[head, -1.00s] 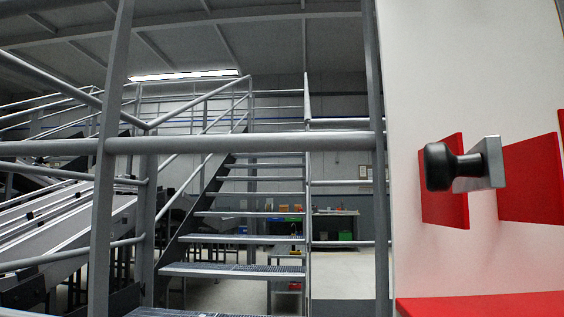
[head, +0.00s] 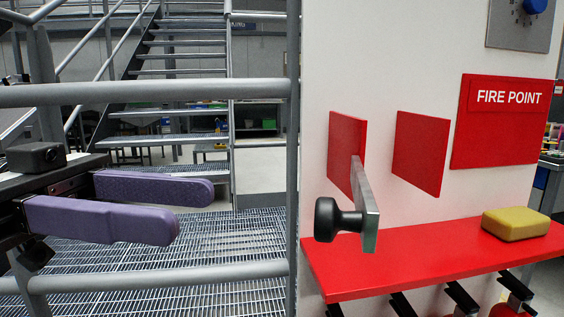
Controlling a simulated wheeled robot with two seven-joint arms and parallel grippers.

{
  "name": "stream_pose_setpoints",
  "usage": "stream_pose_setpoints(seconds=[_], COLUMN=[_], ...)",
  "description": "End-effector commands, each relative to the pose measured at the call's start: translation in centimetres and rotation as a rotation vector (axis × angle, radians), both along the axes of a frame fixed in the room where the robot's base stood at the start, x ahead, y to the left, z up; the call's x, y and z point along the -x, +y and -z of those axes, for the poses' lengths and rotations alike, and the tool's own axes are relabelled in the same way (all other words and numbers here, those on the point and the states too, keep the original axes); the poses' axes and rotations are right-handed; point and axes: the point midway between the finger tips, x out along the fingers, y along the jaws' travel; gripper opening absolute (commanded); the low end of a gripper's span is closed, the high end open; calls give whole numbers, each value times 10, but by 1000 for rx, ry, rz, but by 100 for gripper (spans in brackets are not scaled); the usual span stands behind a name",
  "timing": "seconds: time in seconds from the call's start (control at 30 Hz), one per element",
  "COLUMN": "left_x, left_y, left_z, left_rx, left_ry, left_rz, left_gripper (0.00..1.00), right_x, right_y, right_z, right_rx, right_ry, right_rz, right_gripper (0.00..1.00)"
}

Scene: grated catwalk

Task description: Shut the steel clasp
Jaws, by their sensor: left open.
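The steel clasp (head: 366,205) is a flat steel bar with a black knob (head: 334,220) at its outer end. It sticks out toward me from the red plate at left (head: 344,150) on the white panel. A second red plate (head: 421,153) is to its right, with bare white panel between them. The bar stands away from this second plate. My left gripper (head: 194,211) has two purple fingers, spread apart with nothing between them. It is left of the knob, clear of it, and its fingers point right. My right gripper is not in view.
A red shelf (head: 430,262) juts out below the clasp, with a yellow block (head: 515,224) on its right part. A grey railing (head: 150,91) crosses the left side. A red "FIRE POINT" sign (head: 505,140) and a grey box with a blue knob (head: 522,22) are at right.

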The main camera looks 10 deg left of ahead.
Motion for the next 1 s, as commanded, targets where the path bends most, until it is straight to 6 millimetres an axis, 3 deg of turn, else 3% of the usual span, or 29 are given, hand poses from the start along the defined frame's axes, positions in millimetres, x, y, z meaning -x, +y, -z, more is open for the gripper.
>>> stream_pose_setpoints(seconds=[0.17,0.6,0.8,1.0], left_x=[9,11,11,11], left_y=[-11,-87,-100,-101], left_z=[-9,-9,-8,-7], left_rx=[2,4,5,5], left_ry=[-17,-15,-16,-15], left_rz=[26,24,23,21], left_gripper=[41,41,41,41], right_x=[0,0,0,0], right_y=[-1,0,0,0], right_z=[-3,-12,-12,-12], right_rx=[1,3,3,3], right_ry=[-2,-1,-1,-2], right_rz=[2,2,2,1], right_gripper=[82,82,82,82])
